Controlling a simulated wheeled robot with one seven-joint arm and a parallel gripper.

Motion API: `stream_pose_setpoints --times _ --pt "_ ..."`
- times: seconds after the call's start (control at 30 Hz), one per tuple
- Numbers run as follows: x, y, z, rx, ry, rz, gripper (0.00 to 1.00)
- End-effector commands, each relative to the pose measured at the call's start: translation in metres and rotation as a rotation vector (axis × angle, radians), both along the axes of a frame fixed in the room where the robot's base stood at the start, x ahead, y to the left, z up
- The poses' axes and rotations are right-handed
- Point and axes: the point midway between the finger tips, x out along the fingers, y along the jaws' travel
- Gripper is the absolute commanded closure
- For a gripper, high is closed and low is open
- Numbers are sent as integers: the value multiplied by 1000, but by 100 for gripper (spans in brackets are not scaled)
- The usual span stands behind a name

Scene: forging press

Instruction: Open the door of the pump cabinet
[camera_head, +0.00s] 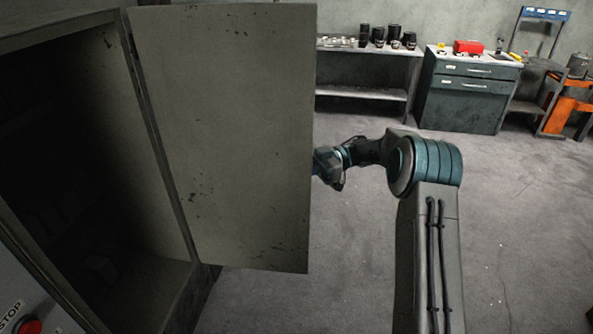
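The pump cabinet (66,20) stands at the left, grey-beige with a dark interior. Its door (225,130) is swung open on its hinge side and stands out from the cabinet, with its worn, chipped face toward the camera. My arm comes up from the bottom right and reaches left to the door's free edge. The end of the arm goes behind that edge, so my gripper's fingers and any handle are hidden by the door. I cannot tell whether the gripper touches or holds the door.
A red STOP button (30,326) is at the bottom left. A shelf bench (365,92) with dark cylinders and a dark drawer cabinet (466,95) with a red box (468,47) stand along the back wall. An orange stand (566,108) is at the far right. The grey floor between is clear.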

Motion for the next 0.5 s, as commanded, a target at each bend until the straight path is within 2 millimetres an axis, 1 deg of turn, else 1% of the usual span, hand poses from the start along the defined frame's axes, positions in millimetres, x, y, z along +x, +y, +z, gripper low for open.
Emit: stream_pose_setpoints --times 0.03,0.43,0.47,0.5 --pt "-1 2 0 1 2 9 100" --pt "0 1 1 4 2 12 100" --pt "0 1 1 4 2 11 87" --pt "0 1 1 4 2 11 75"
